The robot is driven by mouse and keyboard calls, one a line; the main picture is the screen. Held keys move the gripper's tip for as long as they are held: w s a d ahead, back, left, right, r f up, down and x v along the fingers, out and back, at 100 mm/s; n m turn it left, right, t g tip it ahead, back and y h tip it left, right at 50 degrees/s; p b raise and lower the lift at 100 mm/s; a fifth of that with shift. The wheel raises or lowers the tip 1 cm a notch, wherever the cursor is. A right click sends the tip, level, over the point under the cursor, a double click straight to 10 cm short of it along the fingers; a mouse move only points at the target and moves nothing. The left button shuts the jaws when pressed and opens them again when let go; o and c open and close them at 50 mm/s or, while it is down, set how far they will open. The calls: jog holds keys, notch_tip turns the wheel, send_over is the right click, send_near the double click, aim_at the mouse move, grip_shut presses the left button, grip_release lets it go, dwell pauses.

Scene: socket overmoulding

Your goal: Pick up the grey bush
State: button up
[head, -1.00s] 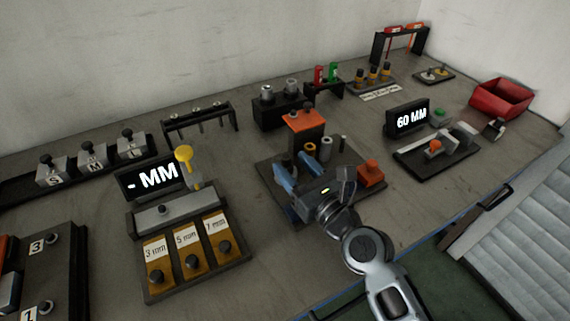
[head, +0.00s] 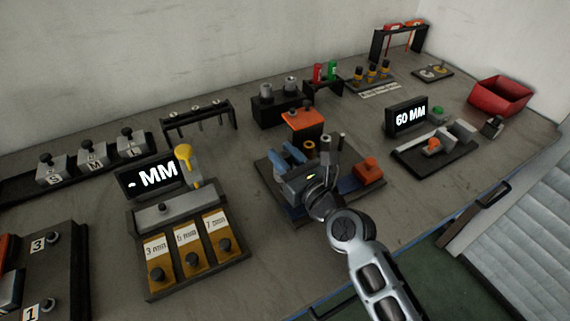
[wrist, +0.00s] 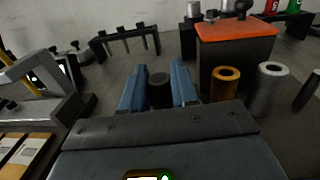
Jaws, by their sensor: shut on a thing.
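My gripper (head: 284,152) is at the left side of the dark station plate (head: 261,173). Its two blue fingers, seen in the wrist view (wrist: 160,84), are shut on a dark bush (wrist: 160,92), a short dark cylinder. Whether its base touches the plate is hidden. To the right stand a brass-coloured bush (wrist: 226,84) and a lighter grey bush (wrist: 268,90), both with holed tops. A thin dark rod (head: 342,138) stands right of them in the head view. The fingers are apart from these.
An orange-topped black block (wrist: 235,60) stands close behind the bushes. An orange block (head: 368,168) is on the plate's right. The gauge station (head: 190,289) with three drawers stands left. A hook rack (head: 200,119) is behind. Bare tabletop (head: 235,160) lies between.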

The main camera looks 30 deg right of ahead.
grip_shut()
jog(key=shift+r, duration=0.1)
